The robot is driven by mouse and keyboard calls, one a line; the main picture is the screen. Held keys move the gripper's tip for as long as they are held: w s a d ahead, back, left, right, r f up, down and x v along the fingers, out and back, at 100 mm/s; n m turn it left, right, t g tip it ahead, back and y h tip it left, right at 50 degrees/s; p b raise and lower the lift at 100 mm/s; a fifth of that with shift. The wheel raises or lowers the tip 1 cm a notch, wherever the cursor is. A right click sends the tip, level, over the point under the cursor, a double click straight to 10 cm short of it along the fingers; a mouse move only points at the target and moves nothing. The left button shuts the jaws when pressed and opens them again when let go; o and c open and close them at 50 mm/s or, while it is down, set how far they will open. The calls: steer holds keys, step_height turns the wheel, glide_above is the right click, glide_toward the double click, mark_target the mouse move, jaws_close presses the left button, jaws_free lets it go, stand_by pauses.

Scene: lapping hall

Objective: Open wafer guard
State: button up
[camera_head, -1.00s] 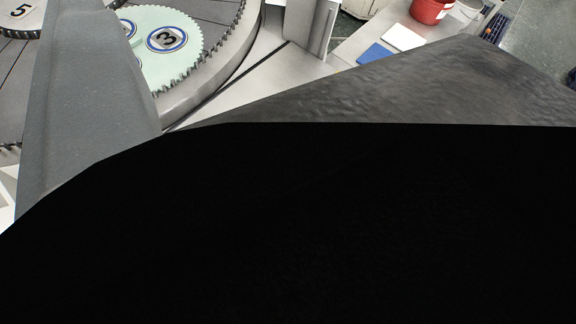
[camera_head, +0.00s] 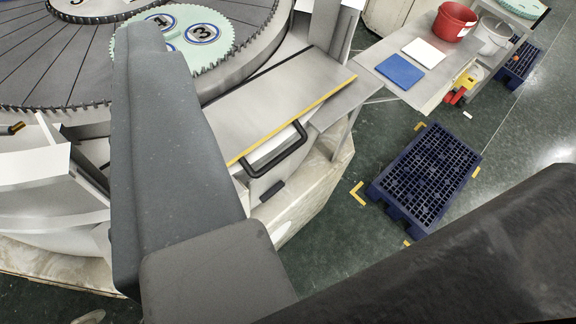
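What looks like the wafer guard is a flat grey metal panel (camera_head: 275,100) with a yellow front edge, in the middle of the view beside the round lapping plate. It lies level, with no gap seen along its edge. A black bar handle (camera_head: 277,152) is fixed below the yellow edge, and nothing touches it. A long grey part of my gripper (camera_head: 140,40) reaches up the left of the view, left of the panel and apart from the handle in the picture. A dark part of mine fills the lower right. I cannot make out two fingertips or anything held.
The toothed lapping plate (camera_head: 60,75) carries a green carrier disc (camera_head: 215,48) at the upper left. A side table (camera_head: 377,88) holds a blue pad (camera_head: 400,71), a white pad (camera_head: 423,52) and a red bucket (camera_head: 452,22). A dark blue pallet (camera_head: 425,178) stands on the floor at right.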

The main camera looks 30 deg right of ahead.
steer(key=w+d+f+m+y+b, duration=0.25)
steer(key=d+f+m+b, duration=0.4)
steer(key=f, duration=0.85)
steer(key=w+d+f+m+y+b, duration=0.1)
steer(key=w+d+f+m+b, duration=0.25)
steer(key=d+f, duration=0.9)
steer(key=w+d+f+m+y+b, duration=0.2)
steer(key=w+d+f+m+b, duration=0.25)
steer(key=f, duration=1.35)
steer(key=d+b+x, duration=0.1)
steer(key=b+x, duration=0.1)
steer(key=x, duration=0.9)
steer(key=shift+w+f+g+b, duration=0.25)
steer(key=shift+f+g+b, duration=0.05)
steer(key=shift+f+b, duration=0.1)
steer(key=shift+n, duration=0.25)
jaws_close()
